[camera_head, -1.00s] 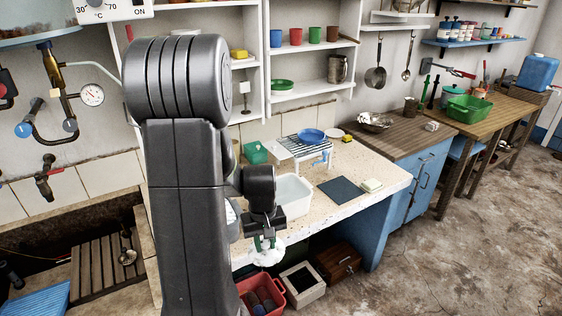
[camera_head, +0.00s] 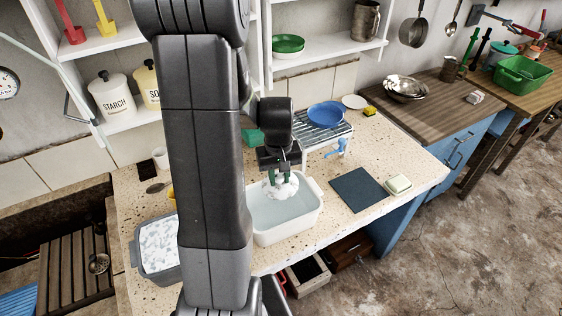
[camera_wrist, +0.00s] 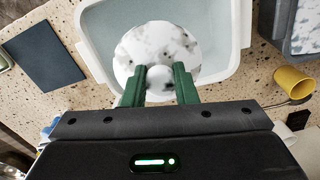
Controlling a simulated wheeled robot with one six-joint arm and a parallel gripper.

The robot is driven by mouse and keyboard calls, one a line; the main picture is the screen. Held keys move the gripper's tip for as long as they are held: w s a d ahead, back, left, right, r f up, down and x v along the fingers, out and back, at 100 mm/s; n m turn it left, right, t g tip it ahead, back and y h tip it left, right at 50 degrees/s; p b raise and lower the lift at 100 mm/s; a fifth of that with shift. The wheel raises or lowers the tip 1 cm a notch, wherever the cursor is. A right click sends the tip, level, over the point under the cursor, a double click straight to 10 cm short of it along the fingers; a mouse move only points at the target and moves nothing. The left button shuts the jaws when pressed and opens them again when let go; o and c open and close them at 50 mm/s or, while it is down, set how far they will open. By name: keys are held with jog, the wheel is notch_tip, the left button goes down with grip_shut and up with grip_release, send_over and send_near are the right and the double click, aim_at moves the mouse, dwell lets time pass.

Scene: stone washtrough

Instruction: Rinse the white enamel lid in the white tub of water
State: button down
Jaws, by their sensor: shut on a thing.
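The white enamel lid (camera_head: 281,190) hangs from my gripper (camera_head: 280,176), whose green fingers are shut on its knob. In the wrist view the lid (camera_wrist: 150,42) is white with grey patches, and its round knob (camera_wrist: 160,83) sits between the fingertips (camera_wrist: 160,84). The white tub of water (camera_head: 292,231) stands on the counter, and the lid is over its back part. The wrist view shows the tub (camera_wrist: 102,22) beyond and around the lid. I cannot tell whether the lid touches the water.
A grey basin of suds (camera_head: 139,262) stands left of the tub, partly behind my arm. Right of the tub are a dark mat (camera_head: 358,189) and a soap dish (camera_head: 398,186). A rack with a blue plate (camera_head: 326,114) stands behind. A yellow cup (camera_wrist: 293,78) shows in the wrist view.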

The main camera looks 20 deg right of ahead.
jog(key=shift+s+a+r, duration=0.2)
jog(key=shift+s+a, duration=0.3)
jog(key=shift+s, duration=0.15)
jog(key=shift+s+a+f, duration=0.1)
jog(key=shift+f, duration=0.15)
jog(key=shift+w+d+f+b, duration=0.15)
jog(key=shift+f+b, duration=0.2)
jog(key=shift+f, duration=0.05)
jog(key=shift+w+d+f+b, duration=0.15)
jog(key=shift+f+b, duration=0.15)
jog(key=shift+f, duration=0.05)
notch_tip(320, 180, down, 8)
jog(key=b, duration=0.6)
jog(key=shift+r, duration=0.2)
jog(key=shift+w+r, duration=0.1)
jog(key=shift+r+p, duration=2.7)
jog(key=shift+r, duration=1)
jog(key=shift+r, duration=0.1)
